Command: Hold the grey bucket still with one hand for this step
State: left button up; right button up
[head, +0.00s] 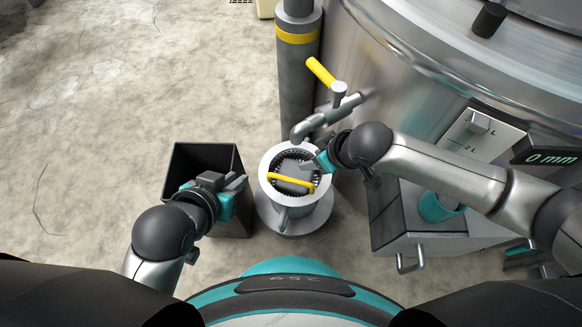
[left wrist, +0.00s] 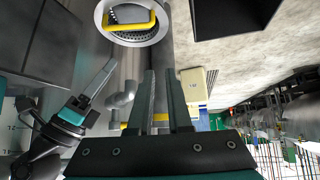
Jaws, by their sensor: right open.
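A round light-grey vessel (head: 267,166) with a dark toothed inside and a yellow bar handle (head: 290,183) stands upright below the tap. A dark square bin (head: 178,160) stands to its left. I cannot tell for certain which of these is the grey bucket. My left gripper (head: 238,184) is open and empty, over the bin's front right side in the head view. The left wrist view shows a gap between its fingers. My right gripper (head: 311,165) is open at the vessel's right upper rim, near the handle; contact cannot be told. The vessel also shows in the left wrist view (left wrist: 101,14).
A tap (head: 318,122) with a yellow lever hangs above the vessel. A grey pipe (head: 297,80) and large metal drum (head: 420,80) stand behind. The floor at left is clear.

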pick_arm(q)
jog(key=shift+o, duration=1.4)
jog(key=shift+d+f, duration=0.2)
jog(key=shift+f, duration=0.1)
jog(key=o, duration=0.3)
jog(key=d+f+m, duration=0.1)
jog(key=f, duration=0.1)
jog(key=s+f+m+g, duration=0.1)
jog(key=f, duration=0.1)
jog(key=d+f+m+g+h, duration=0.1)
jog(key=f, duration=0.1)
jog(key=shift+s+d, duration=0.2)
jog(key=shift+d, duration=0.15)
jog(key=m+g, duration=0.3)
jog(key=m, duration=0.1)
send_near(280, 226)
jog(key=shift+a+x, duration=0.15)
jog(key=shift+x, duration=2.8)
jog(key=shift+a+x, duration=0.2)
jog(key=shift+x, duration=2.75)
jog(key=shift+f, duration=0.1)
grip_shut()
